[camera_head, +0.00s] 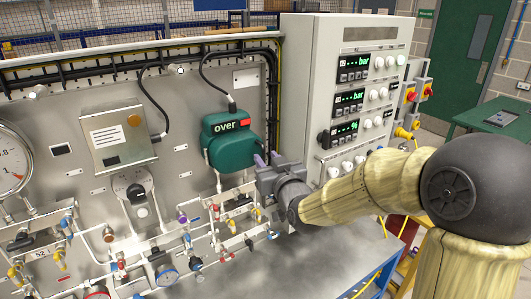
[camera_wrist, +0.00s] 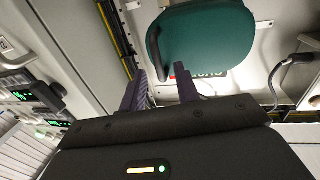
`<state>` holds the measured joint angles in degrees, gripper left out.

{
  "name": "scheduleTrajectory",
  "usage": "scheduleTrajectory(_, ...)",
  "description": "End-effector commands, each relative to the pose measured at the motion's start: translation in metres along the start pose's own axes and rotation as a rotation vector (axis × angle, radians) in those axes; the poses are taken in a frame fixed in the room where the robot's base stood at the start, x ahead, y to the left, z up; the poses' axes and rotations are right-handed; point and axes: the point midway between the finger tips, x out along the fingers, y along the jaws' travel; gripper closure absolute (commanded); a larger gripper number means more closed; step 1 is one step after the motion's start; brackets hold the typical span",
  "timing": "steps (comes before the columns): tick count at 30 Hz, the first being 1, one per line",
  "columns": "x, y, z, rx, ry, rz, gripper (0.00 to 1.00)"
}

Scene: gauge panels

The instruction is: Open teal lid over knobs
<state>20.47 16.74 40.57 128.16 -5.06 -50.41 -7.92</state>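The teal lid (camera_head: 228,148) is a rounded box-like cover on the grey panel, with "over" lettering and a red mark near its top. It appears closed. My gripper (camera_head: 267,160) is at its lower right side, fingertips close to that edge. In the wrist view the teal lid (camera_wrist: 208,40) fills the upper middle. There my gripper (camera_wrist: 160,90) has its two purple-grey fingers apart, with a dark curved rim or handle of the lid between or just beyond them. I cannot tell whether they touch it. No knobs show under the lid.
A light grey cabinet (camera_head: 345,90) with green displays and white knobs stands close to the right of my gripper. Pipes and small valves (camera_head: 185,220) run below the lid. A black cable (camera_head: 208,75) enters the lid's top. A large gauge (camera_head: 12,160) is at far left.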

Motion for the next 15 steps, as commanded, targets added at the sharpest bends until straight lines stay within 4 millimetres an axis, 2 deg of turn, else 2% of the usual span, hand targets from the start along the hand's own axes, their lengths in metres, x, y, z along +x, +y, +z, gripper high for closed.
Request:
scheduleTrajectory(6,0.018,0.000,-0.001,0.002,-0.001,0.000,0.68)
scheduleTrajectory(15,0.019,0.000,0.000,-0.001,0.000,0.001,0.68)
